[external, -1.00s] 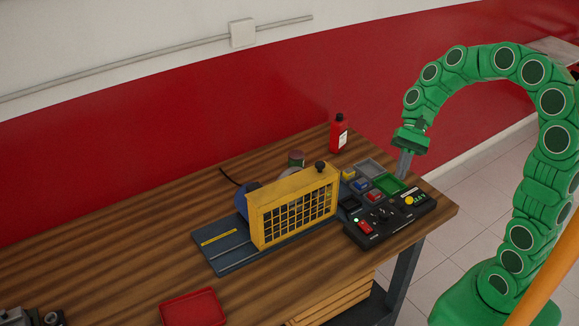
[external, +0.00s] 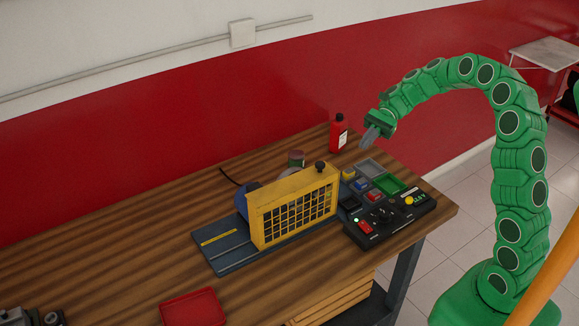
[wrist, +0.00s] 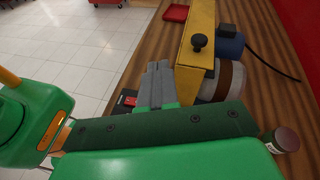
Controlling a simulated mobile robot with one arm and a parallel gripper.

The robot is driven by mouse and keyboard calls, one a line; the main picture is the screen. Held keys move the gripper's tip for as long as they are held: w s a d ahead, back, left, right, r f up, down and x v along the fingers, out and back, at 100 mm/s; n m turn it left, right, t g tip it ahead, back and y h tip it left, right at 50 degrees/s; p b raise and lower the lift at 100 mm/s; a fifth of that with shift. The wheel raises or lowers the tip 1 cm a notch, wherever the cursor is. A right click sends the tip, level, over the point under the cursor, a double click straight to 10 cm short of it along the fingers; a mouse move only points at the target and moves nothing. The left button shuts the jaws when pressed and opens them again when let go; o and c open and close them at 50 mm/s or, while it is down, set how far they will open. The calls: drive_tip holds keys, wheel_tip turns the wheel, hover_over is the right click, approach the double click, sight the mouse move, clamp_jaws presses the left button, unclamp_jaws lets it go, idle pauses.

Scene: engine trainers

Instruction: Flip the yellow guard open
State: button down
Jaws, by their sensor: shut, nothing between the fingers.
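The yellow guard (external: 292,207) stands upright, its mesh panel facing the front of the bench, on a dark blue base plate (external: 232,258). A black knob (external: 320,167) sits on the right end of its top edge. In the wrist view the guard (wrist: 200,35) and its knob (wrist: 198,42) show ahead of the fingers. My gripper (external: 368,137) is shut and empty, above the back right of the bench, to the right of the guard and apart from it. In the wrist view the gripper (wrist: 156,80) partly hides the control box.
A black control box (external: 385,222) with a red switch stands right of the guard. A red bottle (external: 339,134) and a small jar (external: 296,158) stand at the back. A red tray (external: 193,308) lies in front.

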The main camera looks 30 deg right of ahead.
drive_tip(key=w+d+f+m+t+y, duration=0.1)
drive_tip(key=w+d+f+m, duration=0.1)
drive_tip(key=w, duration=0.4)
drive_tip(key=shift+w+d+m+y, duration=0.2)
drive_tip(key=shift+d+m+y, duration=0.2)
drive_tip(key=shift+d, duration=0.35)
approach(319, 162)
drive_tip(key=s+f+x, duration=0.1)
drive_tip(key=x, duration=0.5)
drive_tip(key=shift+w+d+r, duration=0.1)
drive_tip(key=shift+d+r, duration=0.05)
drive_tip(key=shift+d, duration=0.1)
drive_tip(key=shift+w+r+x, duration=0.15)
drive_tip(key=shift+x, duration=0.65)
drive_tip(key=shift+w+r+x, duration=0.1)
drive_tip(key=shift+x, duration=0.7)
drive_tip(key=shift+w+r+x, duration=0.15)
drive_tip(key=shift+x, duration=0.6)
drive_tip(key=shift+a, duration=0.1)
